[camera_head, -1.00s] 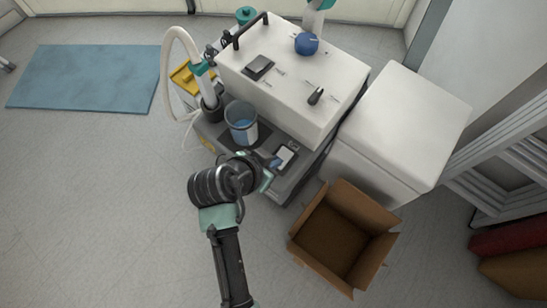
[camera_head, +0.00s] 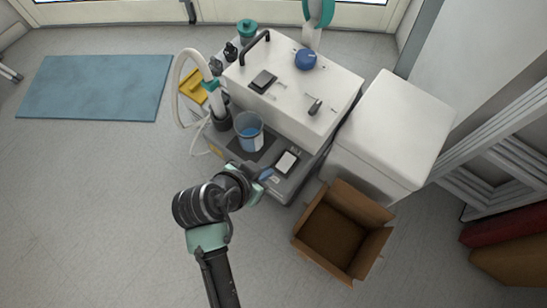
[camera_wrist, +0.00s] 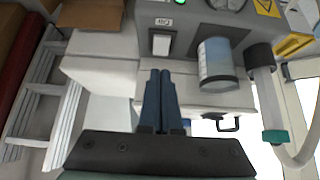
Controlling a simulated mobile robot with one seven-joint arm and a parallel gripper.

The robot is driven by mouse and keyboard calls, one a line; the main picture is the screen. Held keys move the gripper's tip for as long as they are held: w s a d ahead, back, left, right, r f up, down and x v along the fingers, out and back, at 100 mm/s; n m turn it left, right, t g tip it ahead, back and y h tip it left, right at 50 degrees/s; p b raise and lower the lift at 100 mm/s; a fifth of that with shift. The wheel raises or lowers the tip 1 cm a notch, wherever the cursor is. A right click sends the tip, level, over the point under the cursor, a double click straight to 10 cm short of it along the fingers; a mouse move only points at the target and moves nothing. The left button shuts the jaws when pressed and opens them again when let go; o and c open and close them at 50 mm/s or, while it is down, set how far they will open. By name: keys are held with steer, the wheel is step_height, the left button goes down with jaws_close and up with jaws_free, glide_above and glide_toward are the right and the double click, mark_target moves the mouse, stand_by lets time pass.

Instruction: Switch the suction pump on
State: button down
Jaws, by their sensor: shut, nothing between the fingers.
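The suction pump is a grey base unit (camera_head: 224,139) with a white housing (camera_head: 325,88) behind it. A white rectangular switch (camera_head: 287,162) in a dark frame sits on the base's front panel. In the wrist view the switch (camera_wrist: 161,44) lies just beyond the fingertips, with a small label and a lit green lamp (camera_wrist: 181,3) past it. Its rocker position is not clear. My gripper (camera_head: 267,173) is shut and empty, left of and slightly below the switch. Its two blue-grey fingers (camera_wrist: 160,73) lie together, pointing at the switch, and appear apart from it.
A clear cup with blue liquid (camera_head: 249,134) stands on the base beside the switch. A white hose (camera_head: 186,60) arches at left. An open cardboard box (camera_head: 371,252) and a white cabinet (camera_head: 402,125) stand at right. The floor at left is clear around a blue mat (camera_head: 95,88).

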steer(key=shift+s+a+r+p, duration=0.25)
steer(key=shift+s+a+r, duration=0.2)
steer(key=shift+s+r, duration=0.2)
steer(key=shift+s+a+r+p, duration=0.2)
steer(key=shift+s+a+r, duration=0.2)
steer(key=shift+s+r, duration=0.15)
steer(key=w+r+n+t+y, duration=0.15)
steer(key=w+r+t, duration=0.35)
steer(key=w+r, duration=0.85)
step_height(320, 180, up, 20)
steer(key=w+d+r+n+t+y, duration=0.1)
steer(key=w+n+t, duration=0.15)
steer(key=t, duration=0.35)
steer(key=s+d+r+n+t+y, duration=0.1)
steer(key=s+r+t, duration=0.25)
steer(key=r, duration=0.65)
steer(key=s+d+r+n+t, duration=0.1)
steer(key=s+r+t, duration=0.25)
steer(key=r, duration=0.55)
steer(key=s+d+r+n+t+y, duration=0.1)
steer(key=s+r+t, duration=0.3)
steer(key=r, duration=0.6)
step_height(320, 180, up, 33)
steer(key=p, duration=3.3)
steer(key=shift+s+r+g+p, duration=0.2)
steer(key=shift+s+g+p, duration=0.15)
steer(key=shift+g, duration=0.05)
